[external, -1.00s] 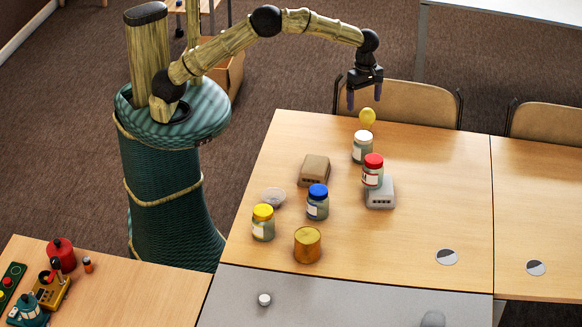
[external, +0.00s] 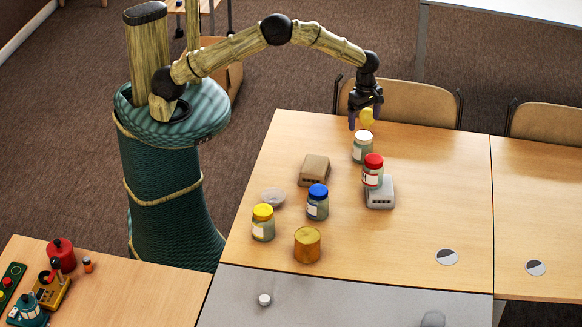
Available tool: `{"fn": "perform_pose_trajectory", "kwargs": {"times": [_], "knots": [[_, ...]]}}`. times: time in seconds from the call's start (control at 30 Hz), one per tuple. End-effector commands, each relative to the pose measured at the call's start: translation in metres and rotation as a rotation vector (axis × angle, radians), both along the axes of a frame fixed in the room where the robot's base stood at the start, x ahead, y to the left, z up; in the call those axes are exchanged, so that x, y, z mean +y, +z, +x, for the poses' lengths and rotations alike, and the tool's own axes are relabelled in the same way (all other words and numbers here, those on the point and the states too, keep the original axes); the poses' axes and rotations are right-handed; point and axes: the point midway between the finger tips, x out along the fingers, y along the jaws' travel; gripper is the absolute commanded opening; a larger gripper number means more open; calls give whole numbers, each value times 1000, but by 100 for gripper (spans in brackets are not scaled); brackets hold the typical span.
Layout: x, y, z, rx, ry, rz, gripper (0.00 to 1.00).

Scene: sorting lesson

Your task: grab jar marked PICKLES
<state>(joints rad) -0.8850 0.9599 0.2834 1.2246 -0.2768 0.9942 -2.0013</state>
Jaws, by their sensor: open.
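Several jars with pale labels stand on the wooden table (external: 420,230). One has a white lid (external: 362,146), one a red lid (external: 373,171), one a blue lid (external: 317,203) and one a yellow lid (external: 263,223). The writing on the labels is too small to read, so I cannot tell which is marked PICKLES. The red-lidded jar appears to be on or just behind a light grey box.
A brown box (external: 314,170), the light grey box (external: 380,196), a clear dish (external: 272,197) and a golden tin (external: 307,245) stand near the jars. A chair (external: 410,101) is behind the table. The table's right part is mostly clear.

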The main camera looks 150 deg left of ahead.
Motion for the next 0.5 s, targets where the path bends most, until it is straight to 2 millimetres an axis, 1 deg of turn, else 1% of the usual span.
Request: {"fn": "perform_pose_trajectory", "kwargs": {"times": [0.03,0.1,0.2,0.3,0.5], "knots": [[0,-9,-1,3,1,-3,86],[0,-21,-1,2,1,-3,86],[0,-33,-1,2,0,-2,86],[0,-37,0,1,0,0,86],[0,-37,0,0,0,0,86]]}}
